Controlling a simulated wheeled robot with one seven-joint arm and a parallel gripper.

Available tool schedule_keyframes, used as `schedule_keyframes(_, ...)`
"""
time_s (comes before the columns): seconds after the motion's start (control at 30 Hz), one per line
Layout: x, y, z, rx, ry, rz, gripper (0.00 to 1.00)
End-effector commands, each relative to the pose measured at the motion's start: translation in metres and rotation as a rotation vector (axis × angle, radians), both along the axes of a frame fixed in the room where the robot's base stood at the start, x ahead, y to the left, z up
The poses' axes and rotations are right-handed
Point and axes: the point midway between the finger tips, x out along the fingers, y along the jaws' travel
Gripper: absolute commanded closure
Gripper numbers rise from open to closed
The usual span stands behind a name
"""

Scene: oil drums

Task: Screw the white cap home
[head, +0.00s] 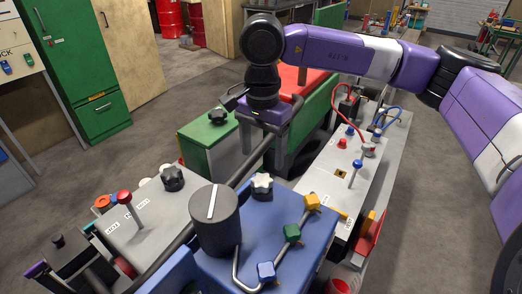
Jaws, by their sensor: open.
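A white star-shaped cap (262,182) sits on a dark stem on top of the blue box (300,238). It is the only white star-shaped top I see, and I cannot tell how tightly it sits. My gripper (277,155) points down from the purple wrist, behind the white cap in the picture. Its dark fingers are apart and I see nothing between them. The fingertips are partly hard to make out against the dark surroundings.
The blue box also carries a large dark dial (214,220) and a bent rail with yellow, green and blue blocks. Black star knobs stand on the grey box (150,222) and green box (213,148). A grey panel (345,170) with cables stands right.

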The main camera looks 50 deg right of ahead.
Motion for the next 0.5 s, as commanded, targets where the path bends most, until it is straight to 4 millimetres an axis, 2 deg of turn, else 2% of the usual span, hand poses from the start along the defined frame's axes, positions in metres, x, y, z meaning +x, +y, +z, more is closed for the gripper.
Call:
schedule_keyframes(0.17,-0.001,0.001,-0.017,0.006,0.002,0.006,0.29)
schedule_keyframes(0.5,0.000,0.002,-0.063,0.007,-0.001,0.005,0.29)
